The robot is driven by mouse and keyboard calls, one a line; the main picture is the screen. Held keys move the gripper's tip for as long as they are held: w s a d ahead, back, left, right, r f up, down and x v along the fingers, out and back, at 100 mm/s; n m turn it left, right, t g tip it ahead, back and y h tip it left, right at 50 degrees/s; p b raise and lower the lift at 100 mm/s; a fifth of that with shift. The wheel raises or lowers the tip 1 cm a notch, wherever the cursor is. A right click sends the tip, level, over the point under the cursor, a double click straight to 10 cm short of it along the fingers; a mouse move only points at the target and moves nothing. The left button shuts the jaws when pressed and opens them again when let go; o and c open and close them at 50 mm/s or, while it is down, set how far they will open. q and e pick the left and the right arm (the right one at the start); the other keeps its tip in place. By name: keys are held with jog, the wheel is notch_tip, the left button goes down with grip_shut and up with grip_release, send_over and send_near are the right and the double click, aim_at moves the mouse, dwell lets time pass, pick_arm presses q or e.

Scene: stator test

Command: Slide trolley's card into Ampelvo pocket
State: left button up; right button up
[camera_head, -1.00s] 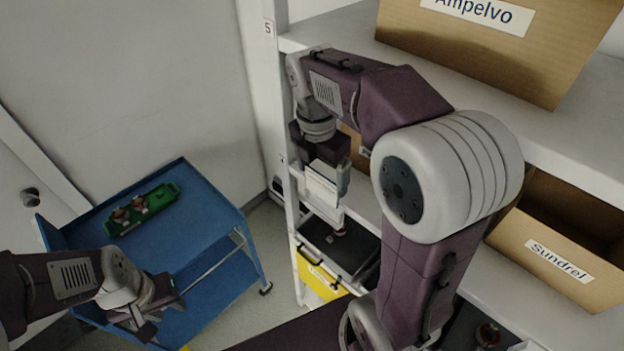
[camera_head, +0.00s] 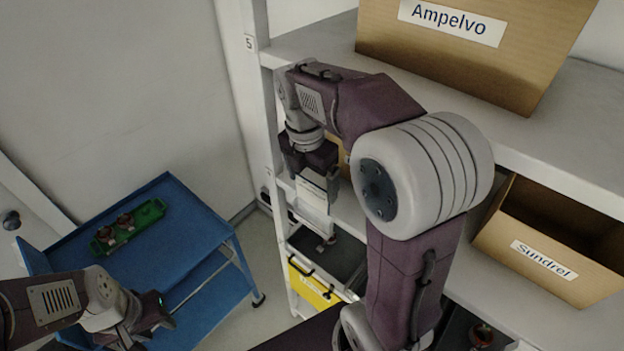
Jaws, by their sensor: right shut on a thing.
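The cardboard box labelled Ampelvo (camera_head: 545,50) stands on the upper shelf at the top right; its label (camera_head: 452,22) faces me. No pocket for a card can be made out on it. My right gripper (camera_head: 318,200) is shut on a white card (camera_head: 310,188), held in front of the shelf unit's left post, below the upper shelf and well apart from the Ampelvo box. The blue trolley (camera_head: 185,235) stands at the left by the wall. My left gripper (camera_head: 145,335) is low in front of the trolley; its fingers are too unclear to tell their opening.
A green holder (camera_head: 128,228) with brown round parts lies on the trolley. A box labelled Sundrel (camera_head: 530,245) sits on the shelf below, at right. A yellow bin (camera_head: 312,285) is lower down. The upper shelf (camera_head: 315,42) is bare left of the Ampelvo box.

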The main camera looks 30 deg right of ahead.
aim_at(312, 198)
jog(key=shift+f, duration=0.15)
jog(key=shift+f+b, duration=1)
jog(key=shift+f, duration=0.4)
jog(key=shift+s+f, duration=0.1)
jog(key=shift+f+b, duration=0.9)
jog(key=shift+f, duration=0.3)
jog(key=o, duration=1.1)
jog(key=shift+c, duration=0.2)
notch_tip(312, 198, up, 9)
jog(key=a, duration=0.1)
jog(key=shift+s, duration=0.2)
